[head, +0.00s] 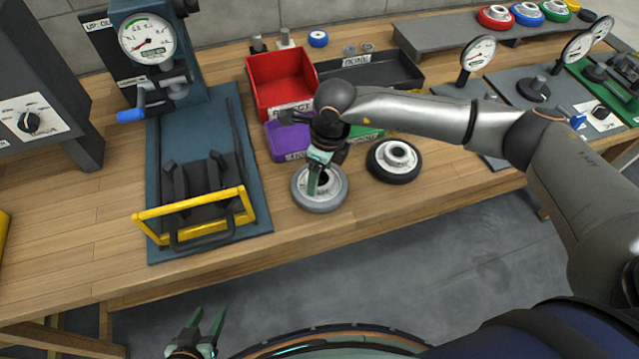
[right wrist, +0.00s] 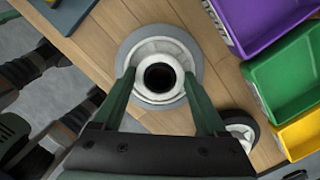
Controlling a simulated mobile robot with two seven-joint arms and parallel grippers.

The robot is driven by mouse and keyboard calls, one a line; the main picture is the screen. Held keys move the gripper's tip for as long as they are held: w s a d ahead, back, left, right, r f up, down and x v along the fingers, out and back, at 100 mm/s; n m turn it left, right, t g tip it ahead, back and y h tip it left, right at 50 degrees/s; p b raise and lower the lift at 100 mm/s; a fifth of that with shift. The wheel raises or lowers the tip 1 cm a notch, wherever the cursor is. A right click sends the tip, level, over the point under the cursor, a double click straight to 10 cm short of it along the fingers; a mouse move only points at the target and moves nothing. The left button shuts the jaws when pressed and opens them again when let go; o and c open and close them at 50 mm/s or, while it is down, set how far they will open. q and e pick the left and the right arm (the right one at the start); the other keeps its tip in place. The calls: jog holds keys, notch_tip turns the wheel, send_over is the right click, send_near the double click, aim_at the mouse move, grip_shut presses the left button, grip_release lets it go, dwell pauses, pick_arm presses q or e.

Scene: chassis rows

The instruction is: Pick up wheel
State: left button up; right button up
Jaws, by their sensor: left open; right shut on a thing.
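A grey wheel (head: 320,199) with a light hub lies flat on the wooden bench near its front edge. My right gripper (head: 318,172) reaches down onto it and is shut on its hub; the right wrist view shows the green fingers on either side of the hub of the grey wheel (right wrist: 163,50). A second wheel (head: 407,172), with a black tyre, lies to the right of it, and its edge shows in the right wrist view (right wrist: 240,132). My left gripper (head: 209,322) is open and empty, low in front of the bench.
A blue press fixture (head: 253,185) with a yellow guard (head: 190,226) stands to the left. Behind the wheels are a red bin (head: 283,98), a purple bin (head: 286,139) and a green bin (head: 366,134). Gauges and a grey shelf with coloured wheels (head: 495,16) are at the right.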

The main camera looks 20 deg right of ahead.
grip_shut()
jog(key=shift+r, duration=0.1)
dwell(0.4)
